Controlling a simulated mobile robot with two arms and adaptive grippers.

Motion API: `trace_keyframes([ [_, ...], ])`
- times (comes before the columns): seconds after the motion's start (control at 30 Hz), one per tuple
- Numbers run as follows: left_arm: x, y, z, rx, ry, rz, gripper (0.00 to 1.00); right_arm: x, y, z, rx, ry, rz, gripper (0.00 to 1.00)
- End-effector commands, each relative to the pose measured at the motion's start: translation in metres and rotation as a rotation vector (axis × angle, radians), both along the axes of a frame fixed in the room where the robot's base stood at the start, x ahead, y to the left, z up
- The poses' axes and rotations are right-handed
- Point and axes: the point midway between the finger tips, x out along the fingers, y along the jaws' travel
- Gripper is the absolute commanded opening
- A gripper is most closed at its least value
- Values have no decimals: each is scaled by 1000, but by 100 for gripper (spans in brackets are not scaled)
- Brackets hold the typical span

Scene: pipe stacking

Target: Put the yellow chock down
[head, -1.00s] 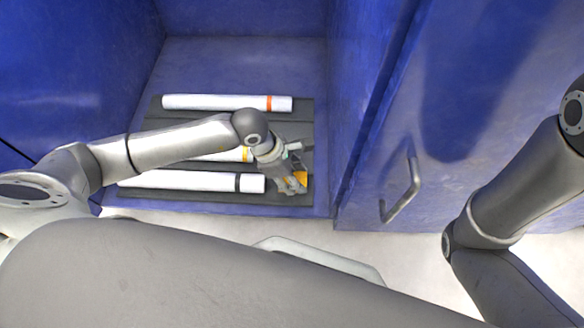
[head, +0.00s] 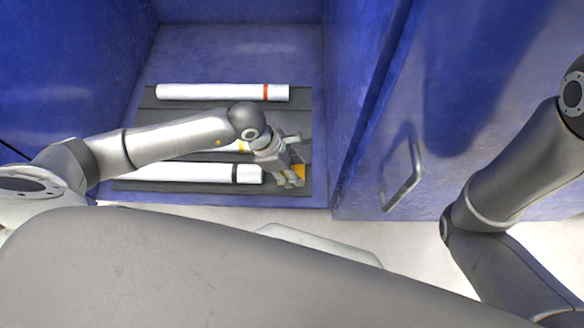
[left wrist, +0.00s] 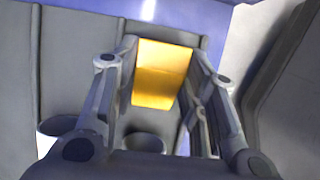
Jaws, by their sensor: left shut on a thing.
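The yellow chock (head: 300,171) is at the right end of the dark grey rack (head: 305,115), close to the black-banded pipe's end in the head view. Much of it is hidden there by my left gripper (head: 294,170). In the left wrist view the chock (left wrist: 161,75) is a plain yellow block between the two fingers of my left gripper (left wrist: 165,85), which is shut on it. Whether the chock's underside touches the rack cannot be told. My right arm shows at the right of the head view, but its gripper is out of view.
A white pipe with a red-orange band (head: 215,92) lies at the back of the rack. A yellow-banded pipe (head: 240,147) lies mid-rack, partly behind my left arm. A black-banded pipe (head: 190,172) lies in front. Blue walls (head: 345,120) enclose the bay; a handle (head: 408,180) is at right.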

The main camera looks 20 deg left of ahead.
Motion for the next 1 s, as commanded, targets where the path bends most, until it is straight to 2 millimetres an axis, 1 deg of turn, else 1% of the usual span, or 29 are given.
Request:
trace_keyframes([
  [0.27, 0, 0, -7, 0, 0, 0, 14, 0, 0, -5, 0, 0, 0, 61],
  [0.3, 0, 0, -5, 0, 0, 0, 45, 0, 0, -4, 0, 0, 0, 61],
  [0.47, 0, 0, -5, 0, 0, 0, 65, 0, 0, -3, 0, 0, 0, 61],
  [0.8, 0, 1, -4, 0, 0, 0, 65, 3, 0, -3, 2, 7, 0, 61],
  [0.87, 0, 2, 1, -1, -2, -1, 65, 2, 0, -3, 2, 6, 0, 61],
  [0.97, -1, 8, 13, 1, -3, -1, 65, 2, 0, -3, 2, 5, 0, 61],
  [1.0, -2, 11, 20, 1, -4, 0, 65, 2, 0, -3, 2, 4, 0, 61],
])
